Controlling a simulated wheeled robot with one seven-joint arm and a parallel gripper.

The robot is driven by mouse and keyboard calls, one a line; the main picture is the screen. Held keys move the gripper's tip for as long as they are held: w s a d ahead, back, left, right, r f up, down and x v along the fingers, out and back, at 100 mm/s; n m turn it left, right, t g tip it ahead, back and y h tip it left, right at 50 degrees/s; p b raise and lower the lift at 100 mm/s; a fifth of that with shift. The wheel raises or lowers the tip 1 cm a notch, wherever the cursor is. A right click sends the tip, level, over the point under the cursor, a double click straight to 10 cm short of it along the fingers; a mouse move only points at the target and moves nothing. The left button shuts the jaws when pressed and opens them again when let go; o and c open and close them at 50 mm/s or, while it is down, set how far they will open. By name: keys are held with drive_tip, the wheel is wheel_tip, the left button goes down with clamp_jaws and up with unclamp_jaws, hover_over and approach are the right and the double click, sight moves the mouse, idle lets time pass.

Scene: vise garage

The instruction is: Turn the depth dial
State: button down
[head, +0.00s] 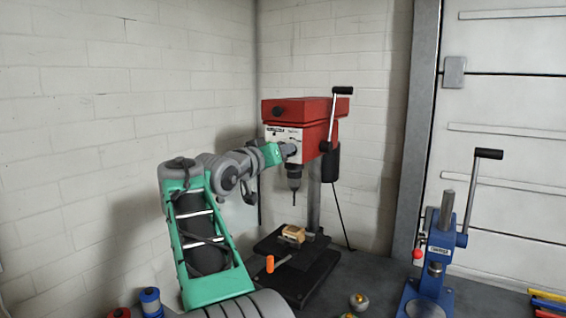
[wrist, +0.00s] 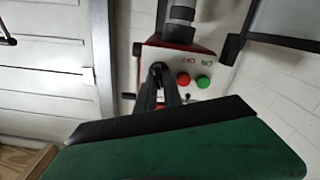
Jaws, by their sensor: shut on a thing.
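The red drill press (head: 305,112) stands on the bench with a white front panel. My arm reaches in from the left, and my gripper (head: 289,151) is against that panel. In the wrist view, my gripper's dark fingers (wrist: 160,90) are shut on the depth dial at the panel, beside a red button (wrist: 183,79) and a green button (wrist: 203,82). The fingers hide nearly all of the dial, so its marking and angle cannot be read. The panel lettering appears upside down in the wrist view.
The drill chuck (head: 294,180) hangs just below my gripper, over a table holding a tan block (head: 293,234). The feed lever (head: 335,118) rises at the press's right. A blue arbor press (head: 438,250) stands farther right. Small round objects (head: 358,301) lie in front.

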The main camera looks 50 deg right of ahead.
drive_tip(key=shift+s+f+m+b, duration=0.1)
drive_tip(key=shift+m+b, duration=1.2)
drive_tip(key=shift+m, duration=0.6)
drive_tip(key=c, duration=1.5)
unclamp_jaws()
